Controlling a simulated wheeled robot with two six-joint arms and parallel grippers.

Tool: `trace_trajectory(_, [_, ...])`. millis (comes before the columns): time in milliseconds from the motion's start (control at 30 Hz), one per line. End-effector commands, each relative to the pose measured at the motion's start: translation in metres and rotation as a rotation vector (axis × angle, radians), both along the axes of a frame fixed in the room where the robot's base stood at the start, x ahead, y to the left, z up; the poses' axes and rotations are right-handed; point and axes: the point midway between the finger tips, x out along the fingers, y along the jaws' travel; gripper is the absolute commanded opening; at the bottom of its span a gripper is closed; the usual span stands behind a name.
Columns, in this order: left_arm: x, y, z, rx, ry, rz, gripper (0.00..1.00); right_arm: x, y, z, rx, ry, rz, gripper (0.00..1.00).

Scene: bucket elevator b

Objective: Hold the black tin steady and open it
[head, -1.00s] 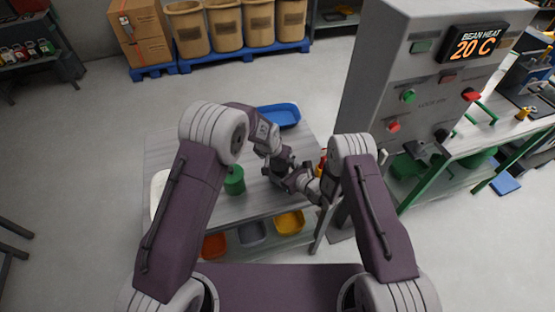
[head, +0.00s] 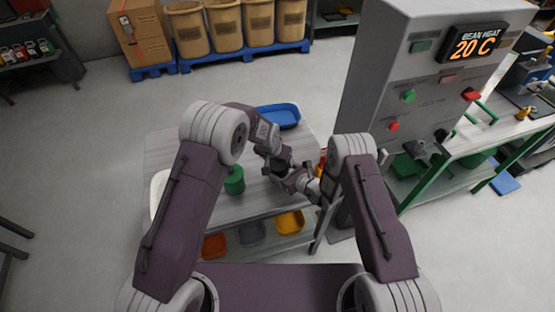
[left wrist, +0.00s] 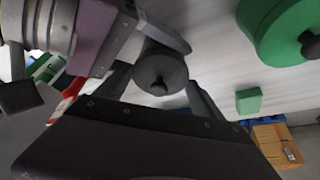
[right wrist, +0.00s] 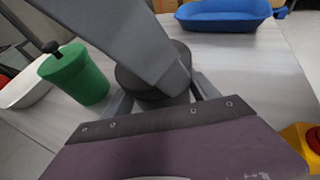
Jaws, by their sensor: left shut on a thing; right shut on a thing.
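The black tin (left wrist: 161,70) shows in the left wrist view as a dark round lid with a small knob facing my camera. My left gripper (left wrist: 160,92) reaches it from above, with a finger on each side of its top. In the right wrist view, the dark side of the tin (right wrist: 135,82) stands between the fingers of my right gripper (right wrist: 155,100). My left gripper hides part of its top there. Both grippers are shut on the tin. I cannot tell whether any gap lies between lid and body. In the head view the arms mostly hide the tin.
A green tin (head: 234,181) with a dark knob stands left of the grippers on the table (head: 160,150). A blue tray (head: 279,116) lies at the back, a white tray (head: 159,190) at the left edge. A grey machine (head: 385,80) rises on the right.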

Motion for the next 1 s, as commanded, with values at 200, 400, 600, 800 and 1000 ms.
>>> trace_trajectory(200, [0.0,0.0,0.0,0.0,0.0,0.0,0.3,0.0,0.0,0.0,0.001,-0.001,0.0,0.0])
trace_trajectory(400, [0.0,0.0,0.005,0.0,-0.001,0.0,0.3,0.0,0.0,0.001,0.001,-0.001,0.0,0.0])
trace_trajectory(600, [0.0,0.0,0.013,0.0,-0.001,0.0,0.3,0.0,0.0,0.0,0.001,-0.001,0.0,0.0])
trace_trajectory(800, [0.0,0.0,0.02,0.0,-0.001,0.0,0.3,0.0,0.0,0.001,0.001,-0.001,0.0,0.0])
trace_trajectory(1000, [0.0,0.0,0.022,0.0,-0.001,0.0,0.3,0.0,0.0,0.001,0.0,-0.001,0.0,0.0])
